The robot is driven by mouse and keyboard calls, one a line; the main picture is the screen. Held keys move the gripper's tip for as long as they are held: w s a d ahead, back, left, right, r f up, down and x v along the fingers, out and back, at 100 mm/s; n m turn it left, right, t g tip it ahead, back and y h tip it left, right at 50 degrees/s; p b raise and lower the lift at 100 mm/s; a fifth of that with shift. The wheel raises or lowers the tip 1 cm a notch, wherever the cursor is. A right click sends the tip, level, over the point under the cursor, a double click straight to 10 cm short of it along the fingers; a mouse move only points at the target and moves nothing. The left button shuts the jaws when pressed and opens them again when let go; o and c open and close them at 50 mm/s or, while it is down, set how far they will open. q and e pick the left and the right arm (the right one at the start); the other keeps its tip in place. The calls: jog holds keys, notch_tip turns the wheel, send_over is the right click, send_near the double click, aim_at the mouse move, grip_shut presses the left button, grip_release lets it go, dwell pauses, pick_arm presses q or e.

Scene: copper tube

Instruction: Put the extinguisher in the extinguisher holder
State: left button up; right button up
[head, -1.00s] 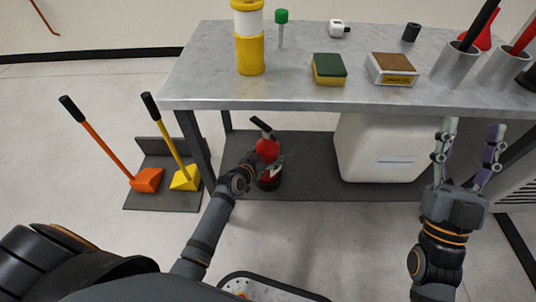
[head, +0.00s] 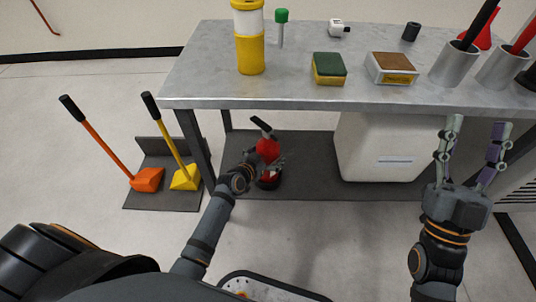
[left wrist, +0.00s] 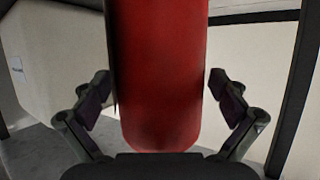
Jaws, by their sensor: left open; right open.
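The red extinguisher (head: 267,150) with a black top handle stands upright on the dark lower shelf under the table, in the head view. Its red body (left wrist: 158,75) fills the middle of the left wrist view. My left gripper (left wrist: 160,97) is open, with one finger on each side of the body and a small gap on both sides. In the head view it partly covers the extinguisher's lower part. A dark round part shows at the extinguisher's foot; I cannot tell whether this is the holder. My right gripper (head: 477,128) is open and empty, in front of the table's right side.
The metal table (head: 290,92) carries a yellow-white cylinder (head: 250,55), sponge (head: 329,68), box (head: 391,68) and metal cups (head: 454,65). A white container (head: 380,150) stands right of the extinguisher. Orange (head: 147,179) and yellow (head: 185,178) shovels stand left.

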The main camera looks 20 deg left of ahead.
aim_at(262, 159)
jog(key=shift+r, duration=0.1)
pick_arm(q)
jog(key=p+v, duration=0.1)
jog(key=v, duration=0.2)
jog(key=p+v, duration=0.1)
jog(key=v, duration=0.2)
pick_arm(e)
jog(key=w+f+m+g+h, duration=0.1)
jog(key=w+f+g, duration=0.3)
jog(key=f, duration=0.5)
jog(key=w+f+m+g+h, duration=0.1)
jog(key=f+g, duration=0.4)
jog(key=f, duration=0.5)
pick_arm(q)
jog(key=shift+p+v, duration=0.6)
jog(key=shift+v, duration=0.65)
jog(key=s+n+g+y, duration=0.1)
jog(key=s, duration=0.5)
jog(key=s+a+r+n+g+y+p, duration=0.1)
jog(key=s, duration=0.5)
jog(key=shift+a+r+n+g, duration=0.3)
jog(key=shift+r, duration=0.05)
pick_arm(e)
jog(key=s+f+g, duration=0.3)
jog(key=f+g, duration=0.1)
jog(key=f, duration=0.4)
jog(key=s+f+g, duration=0.4)
jog(key=f, duration=0.4)
jog(key=shift+a+f, duration=0.15)
jog(key=shift+a, duration=0.1)
